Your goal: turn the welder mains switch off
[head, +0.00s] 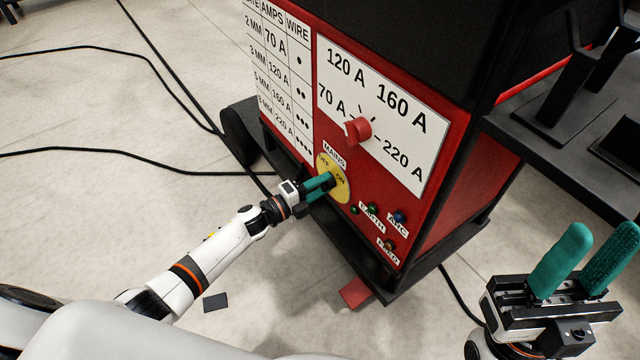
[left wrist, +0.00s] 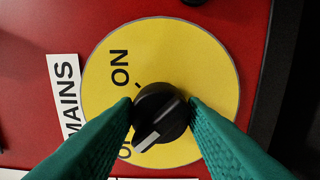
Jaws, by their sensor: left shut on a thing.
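The welder (head: 440,150) is a red and black cabinet. Its mains switch is a black knob (left wrist: 160,112) on a yellow disc (left wrist: 215,75) marked ON, with a second label partly hidden by a finger. The disc also shows in the head view (head: 341,191), beneath the MAINS label. My left gripper (head: 328,181) is shut on the knob, which its fingers mostly cover there. In the left wrist view the green fingers (left wrist: 162,112) grip its two sides. The knob's white line points down-left, toward the partly hidden label. My right gripper (head: 600,243) is open and empty, away from the panel.
A red dial (head: 357,129) sits above the switch on a white amps plate. Small lamps and labels (head: 372,218) lie to its lower right. Black cables (head: 110,150) cross the pale floor at left. A dark metal stand (head: 580,120) is at the right.

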